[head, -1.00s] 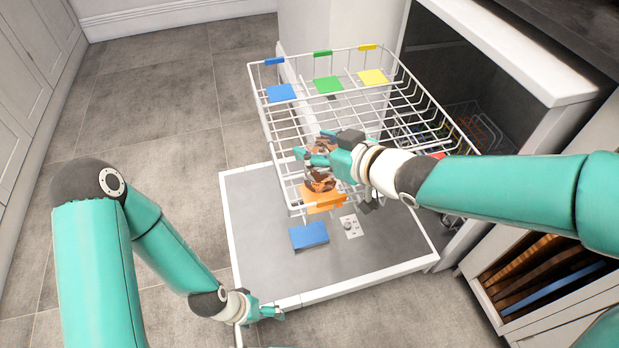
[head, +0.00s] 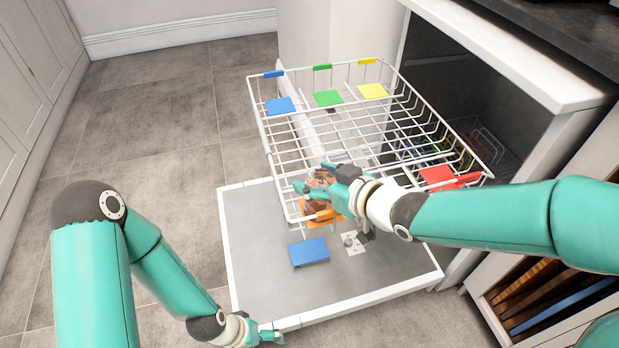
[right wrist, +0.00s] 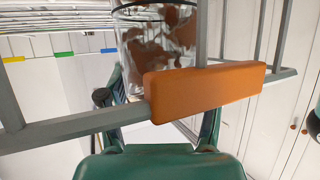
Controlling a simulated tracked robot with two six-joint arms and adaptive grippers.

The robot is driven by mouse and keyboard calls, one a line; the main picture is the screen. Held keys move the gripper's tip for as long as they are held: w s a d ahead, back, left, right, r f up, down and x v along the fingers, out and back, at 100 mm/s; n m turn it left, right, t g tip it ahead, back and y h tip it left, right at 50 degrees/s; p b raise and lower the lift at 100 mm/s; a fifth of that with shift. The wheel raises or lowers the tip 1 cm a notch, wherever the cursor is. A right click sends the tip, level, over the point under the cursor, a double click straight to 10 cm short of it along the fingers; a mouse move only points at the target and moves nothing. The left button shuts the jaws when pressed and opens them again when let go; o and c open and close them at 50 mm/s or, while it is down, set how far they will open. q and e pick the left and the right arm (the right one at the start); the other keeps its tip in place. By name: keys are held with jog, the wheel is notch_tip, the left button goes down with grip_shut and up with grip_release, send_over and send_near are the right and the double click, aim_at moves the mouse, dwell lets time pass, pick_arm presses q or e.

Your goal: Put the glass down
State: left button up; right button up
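The glass (head: 318,207) is clear with brown smears. It is at the near left corner of the white wire rack (head: 420,97), over the orange marker (head: 335,219). My right gripper (head: 313,178) has its fingers on both sides of the glass and appears shut on it. In the right wrist view the glass (right wrist: 155,50) stands between the fingers, behind a rack wire and the orange clip (right wrist: 205,92). Its base is hidden there, so I cannot tell whether it touches the rack. My left gripper (head: 270,334) is low, by the door's front edge; its fingers are too small to read.
The rack carries blue (head: 280,106), green (head: 328,98), yellow (head: 373,91) and red (head: 437,176) markers, all without glasses. The open dishwasher door (head: 262,270) lies below, with a blue block (head: 309,251) on it. Rack wires surround my right gripper.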

jog(key=shift+o, duration=1)
jog(key=shift+r, duration=0.1)
jog(key=shift+d+r, duration=0.1)
jog(key=shift+r, duration=0.05)
jog(key=p+v, duration=0.4)
jog(key=v, duration=0.7)
jog(key=shift+s+d, duration=0.2)
jog(key=shift+s, duration=0.2)
jog(key=shift+w, duration=0.1)
